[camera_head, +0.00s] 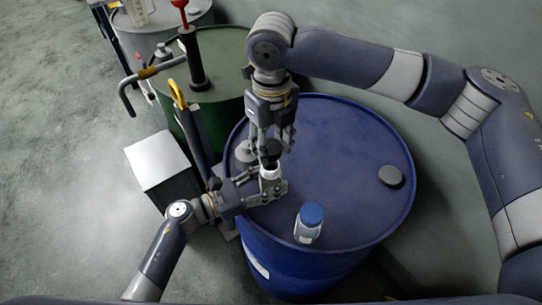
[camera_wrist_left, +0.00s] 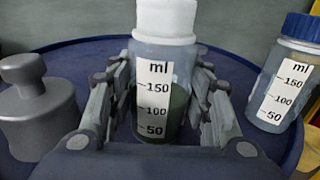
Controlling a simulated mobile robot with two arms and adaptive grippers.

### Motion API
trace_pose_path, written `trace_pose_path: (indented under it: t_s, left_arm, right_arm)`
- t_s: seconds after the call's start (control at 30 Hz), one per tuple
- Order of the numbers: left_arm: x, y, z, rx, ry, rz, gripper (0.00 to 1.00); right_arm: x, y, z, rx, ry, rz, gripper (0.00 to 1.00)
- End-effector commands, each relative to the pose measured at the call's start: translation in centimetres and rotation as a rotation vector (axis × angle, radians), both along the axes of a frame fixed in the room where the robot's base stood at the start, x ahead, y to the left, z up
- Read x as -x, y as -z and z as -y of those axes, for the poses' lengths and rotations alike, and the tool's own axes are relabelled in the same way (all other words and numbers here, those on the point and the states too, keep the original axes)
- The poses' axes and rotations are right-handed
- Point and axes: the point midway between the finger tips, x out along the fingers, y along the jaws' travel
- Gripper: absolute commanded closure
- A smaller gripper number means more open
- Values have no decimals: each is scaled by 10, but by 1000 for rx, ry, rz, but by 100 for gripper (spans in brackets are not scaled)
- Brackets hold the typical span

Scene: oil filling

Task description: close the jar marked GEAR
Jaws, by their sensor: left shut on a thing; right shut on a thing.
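A clear jar with an ml scale and dark contents stands on the blue drum (camera_head: 345,140). Its white neck (camera_head: 269,171) shows in the head view, and its body (camera_wrist_left: 165,98) in the left wrist view. My left gripper (camera_head: 266,190) is shut around this jar's body. Whether that touches the neck cannot be told. No GEAR marking is readable. A second jar (camera_head: 308,223) with a blue cap stands apart; it also shows in the left wrist view (camera_wrist_left: 283,75).
A grey knobbed weight (camera_wrist_left: 40,105) stands left of the held jar. A grey bung (camera_head: 390,176) sits at the drum's right. A green drum (camera_head: 222,52) with a pump (camera_head: 192,60) stands behind. A grey box (camera_head: 157,160) is at left. The drum top's right side is mostly clear.

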Motion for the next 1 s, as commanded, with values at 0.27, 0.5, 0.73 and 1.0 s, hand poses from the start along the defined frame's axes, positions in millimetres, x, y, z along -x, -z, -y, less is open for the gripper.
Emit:
trace_pose_path:
  t_s: [0.27, 0.5, 0.73, 1.0]
  left_arm:
    - [0, 0, 0, 0, 0, 0, 97]
    - [0, 0, 0, 0, 0, 0, 97]
    - [0, 0, 0, 0, 0, 0, 97]
    - [0, 0, 0, 0, 0, 0, 97]
  right_arm:
    - [0, 31, 0, -2, 0, -1, 69]
    - [0, 30, 0, -2, 0, -1, 69]
    - [0, 31, 0, -2, 0, -1, 69]
    - [0, 45, 0, -2, 1, -3, 69]
